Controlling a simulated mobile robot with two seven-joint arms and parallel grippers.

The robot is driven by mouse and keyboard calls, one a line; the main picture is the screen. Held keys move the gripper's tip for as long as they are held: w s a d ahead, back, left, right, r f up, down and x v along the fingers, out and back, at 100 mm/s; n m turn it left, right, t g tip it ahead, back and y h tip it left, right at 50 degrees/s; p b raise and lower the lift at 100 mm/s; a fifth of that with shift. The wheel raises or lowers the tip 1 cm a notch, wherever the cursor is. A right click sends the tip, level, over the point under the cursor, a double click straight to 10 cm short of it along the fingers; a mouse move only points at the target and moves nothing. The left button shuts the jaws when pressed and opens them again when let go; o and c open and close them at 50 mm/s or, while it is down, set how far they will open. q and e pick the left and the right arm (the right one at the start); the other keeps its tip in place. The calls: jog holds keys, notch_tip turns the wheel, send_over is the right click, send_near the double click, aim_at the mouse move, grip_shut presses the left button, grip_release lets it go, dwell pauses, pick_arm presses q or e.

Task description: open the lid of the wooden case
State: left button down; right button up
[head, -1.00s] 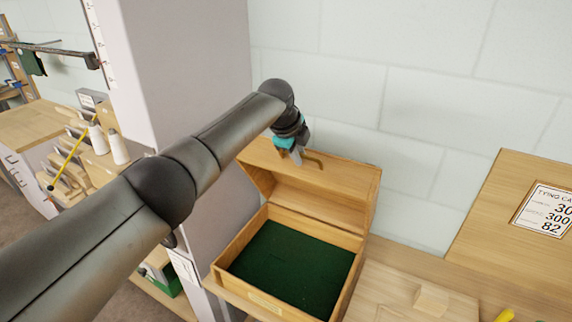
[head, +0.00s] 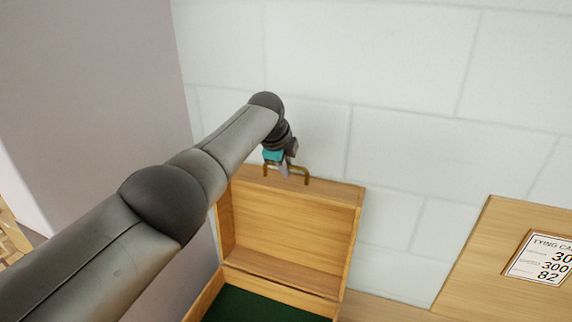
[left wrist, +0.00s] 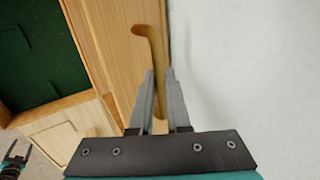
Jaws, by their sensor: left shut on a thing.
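The wooden case stands against the wall, with its lid (head: 292,225) raised to about upright in the head view. Its green-lined inside (head: 262,304) shows at the bottom edge. A brass handle (head: 299,171) sits on the lid's top edge. My left gripper (head: 285,172) is shut on the handle near its left end. In the left wrist view the handle (left wrist: 149,52) runs down between the two fingers (left wrist: 160,105), beside the wooden lid (left wrist: 119,40). My right gripper is not clearly seen in the head view.
The pale block wall (head: 400,110) is close behind the lid. A grey column or cabinet side (head: 95,80) stands at left. A wooden board with a printed card (head: 543,258) is at right. In the left wrist view a dark and teal tool-like part (left wrist: 14,160) shows at lower left.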

pick_arm(q)
jog(key=shift+w+f, duration=0.1)
pick_arm(e)
jog(key=shift+s, duration=0.1)
pick_arm(q)
jog(key=c, duration=0.9)
grip_release()
pick_arm(e)
jog(key=shift+a, duration=0.3)
pick_arm(q)
jog(key=shift+s+a+r, duration=0.1)
jog(key=shift+s+r, duration=0.15)
jog(key=shift+r, duration=0.3)
jog(key=shift+p+v, duration=0.4)
jog(key=shift+v, duration=0.55)
jog(key=b+v, duration=0.1)
jog(key=v, duration=1.1)
jog(key=shift+s+r+b, duration=0.1)
jog(key=shift+r+b, duration=0.1)
jog(key=shift+b, duration=0.15)
pick_arm(e)
jog(key=shift+d+f, duration=0.2)
jog(key=shift+f, duration=0.3)
